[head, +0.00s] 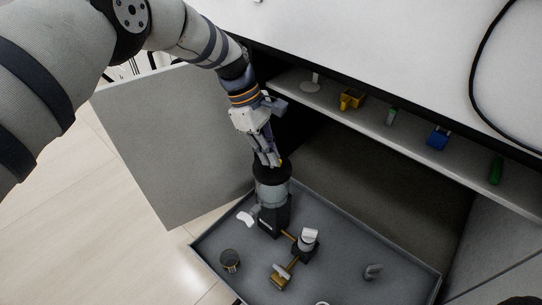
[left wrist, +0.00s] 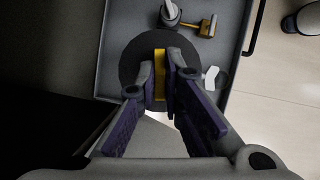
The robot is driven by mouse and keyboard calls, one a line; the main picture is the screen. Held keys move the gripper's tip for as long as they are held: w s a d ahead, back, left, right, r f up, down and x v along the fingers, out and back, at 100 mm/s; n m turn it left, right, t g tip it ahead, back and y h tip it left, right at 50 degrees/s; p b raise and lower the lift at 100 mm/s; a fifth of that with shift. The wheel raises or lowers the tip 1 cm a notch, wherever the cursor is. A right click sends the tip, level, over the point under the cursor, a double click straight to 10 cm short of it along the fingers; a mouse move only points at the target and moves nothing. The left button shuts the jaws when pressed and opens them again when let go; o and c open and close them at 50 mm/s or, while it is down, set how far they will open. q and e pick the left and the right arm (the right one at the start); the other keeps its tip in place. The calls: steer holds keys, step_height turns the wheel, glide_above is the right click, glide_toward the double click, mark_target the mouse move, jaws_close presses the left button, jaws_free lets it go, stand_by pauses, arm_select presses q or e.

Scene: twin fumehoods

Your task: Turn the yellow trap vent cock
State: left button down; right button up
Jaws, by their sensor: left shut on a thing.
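The yellow trap vent cock (left wrist: 159,62) is a flat yellow bar on top of a dark round lid (left wrist: 130,72). In the head view only a small yellow bit of it (head: 280,163) shows beside the fingertips. The lid tops a trap vessel (head: 271,193) with a clear band and a dark base, standing in the grey tray. My left gripper (head: 270,157) reaches down from above and is shut on the yellow cock, with a finger on either side of it in the left wrist view (left wrist: 161,88). My right gripper is not in view.
The trap stands in a rimmed grey tray (head: 340,270) with brass-and-grey valve fittings (head: 307,240), a small round pot (head: 230,261) and a white lever (head: 246,218). A shelf (head: 370,125) above right holds several coloured handles. An open grey door (head: 170,140) stands left.

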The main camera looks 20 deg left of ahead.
arm_select(q)
steer(key=shift+f+m+g+b, duration=0.1)
steer(key=shift+m+g+b, duration=0.2)
steer(key=shift+m+b, duration=0.6)
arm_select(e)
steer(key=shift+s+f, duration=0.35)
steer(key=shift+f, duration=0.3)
arm_select(q)
steer(key=shift+m, duration=0.3)
steer(key=c, duration=1.7)
jaws_free()
steer(key=v, duration=1.2)
steer(key=shift+w+d, duration=0.15)
steer(key=shift+d, duration=0.05)
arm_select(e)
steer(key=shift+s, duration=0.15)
